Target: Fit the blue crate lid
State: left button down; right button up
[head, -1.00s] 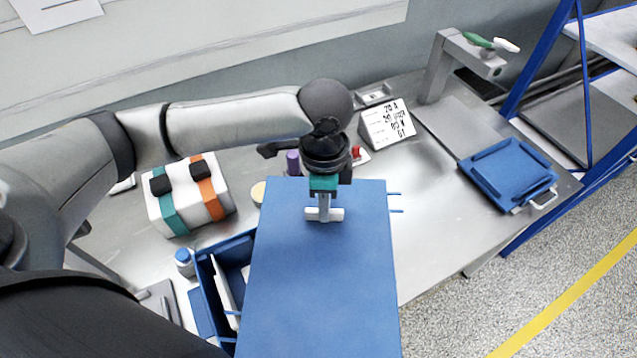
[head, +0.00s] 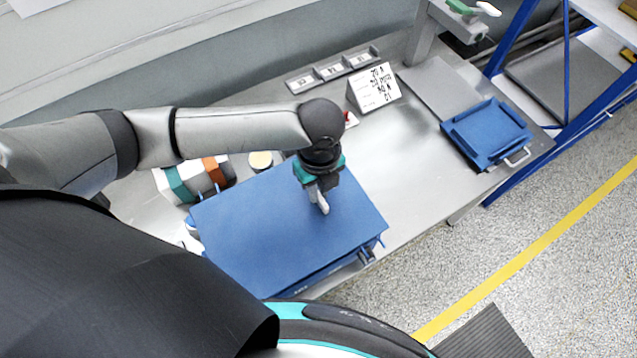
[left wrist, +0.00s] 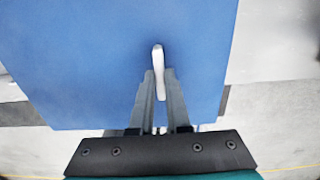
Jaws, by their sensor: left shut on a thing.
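The blue crate lid (head: 265,230) is a flat blue panel with a small white handle (head: 323,204). My left gripper (head: 317,192) is shut on the handle from above. The left wrist view shows the fingers (left wrist: 160,80) on either side of the handle (left wrist: 158,60), with the lid (left wrist: 90,60) filling most of the picture. In the head view the lid covers the blue crate (head: 335,270), whose side shows only as a strip under the lid's front right edge. I cannot tell if the lid is seated on the rim. My right gripper is out of view.
A white case with teal and orange bands (head: 180,183) stands behind the lid's left end, near a round yellowish item (head: 260,160). A printed sign (head: 375,88) and a blue tray (head: 487,133) are farther right. The bench between lid and tray is clear.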

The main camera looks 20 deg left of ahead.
pick_arm(q)
jog(key=shift+r+p, duration=0.1)
jog(key=shift+p, duration=0.35)
jog(key=shift+f+b, duration=1.25)
jog(key=shift+f, duration=1.55)
jog(key=c, duration=0.8)
grip_release()
notch_tip(320, 180, up, 15)
jog(key=shift+r+p, duration=0.15)
jog(key=shift+p, duration=0.45)
jog(key=shift+d, duration=0.1)
